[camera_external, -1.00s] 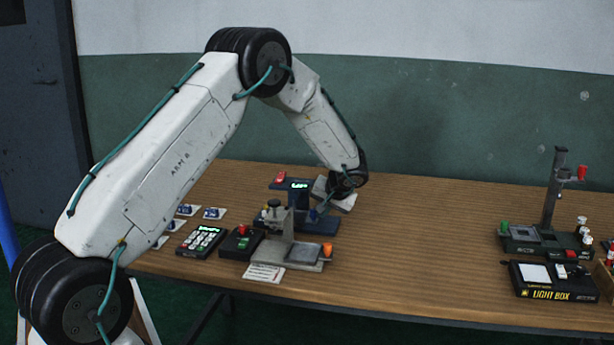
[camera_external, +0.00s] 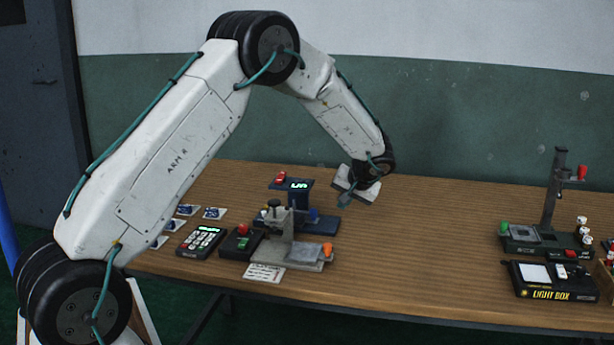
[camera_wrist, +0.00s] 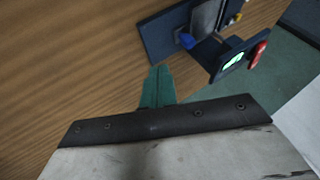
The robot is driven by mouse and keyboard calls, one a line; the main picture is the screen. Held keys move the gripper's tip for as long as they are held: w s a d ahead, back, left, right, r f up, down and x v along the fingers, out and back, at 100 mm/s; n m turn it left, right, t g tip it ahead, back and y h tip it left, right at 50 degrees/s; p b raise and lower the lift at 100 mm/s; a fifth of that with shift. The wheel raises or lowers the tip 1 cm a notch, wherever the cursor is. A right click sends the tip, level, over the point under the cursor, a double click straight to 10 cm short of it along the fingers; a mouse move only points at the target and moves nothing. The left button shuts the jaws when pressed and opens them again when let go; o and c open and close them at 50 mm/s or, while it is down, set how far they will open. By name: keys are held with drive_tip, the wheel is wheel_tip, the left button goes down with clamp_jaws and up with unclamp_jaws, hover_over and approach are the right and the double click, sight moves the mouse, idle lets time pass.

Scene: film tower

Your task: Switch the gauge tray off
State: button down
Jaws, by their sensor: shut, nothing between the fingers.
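A dark blue stand (camera_external: 325,224) with a lit green display (camera_external: 299,184) and a red part (camera_external: 279,177) on top is at the back left of the table; I take it for the gauge tray. In the wrist view, the stand's base (camera_wrist: 158,38), the lit display (camera_wrist: 233,62), the red part (camera_wrist: 259,54) and a bright blue part (camera_wrist: 187,41) show at top right. The position of any switch is too small to tell. My gripper (camera_external: 344,202) is shut and empty, in the air right of the stand; its teal fingers (camera_wrist: 157,84) touch nothing.
A grey fixture (camera_external: 290,250) with an orange knob stands in front of the blue stand. A keypad (camera_external: 201,241) and a box with a red button (camera_external: 241,243) are to its left. A light box (camera_external: 552,281) is far right. The middle table is clear.

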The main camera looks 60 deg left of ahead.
drive_tip(key=shift+v, duration=1.95)
drive_tip(key=s+d+r+m+h, duration=0.2)
drive_tip(key=s+d+r, duration=0.4)
drive_tip(key=s, duration=0.9)
drive_tip(key=s+d+r+m+h, duration=0.3)
drive_tip(key=s+d+r, duration=0.4)
drive_tip(key=s+d, duration=0.5)
drive_tip(key=s+d+r+m+t+h, duration=0.1)
drive_tip(key=s+d+r, duration=0.5)
drive_tip(key=s, duration=1.4)
drive_tip(key=d+m+h, duration=0.1)
drive_tip(key=d+m, duration=0.1)
drive_tip(key=d, duration=0.1)
drive_tip(key=shift+d+r, duration=0.2)
drive_tip(key=shift+r, duration=0.1)
drive_tip(key=shift+s+a, duration=0.1)
drive_tip(key=shift+s, duration=0.05)
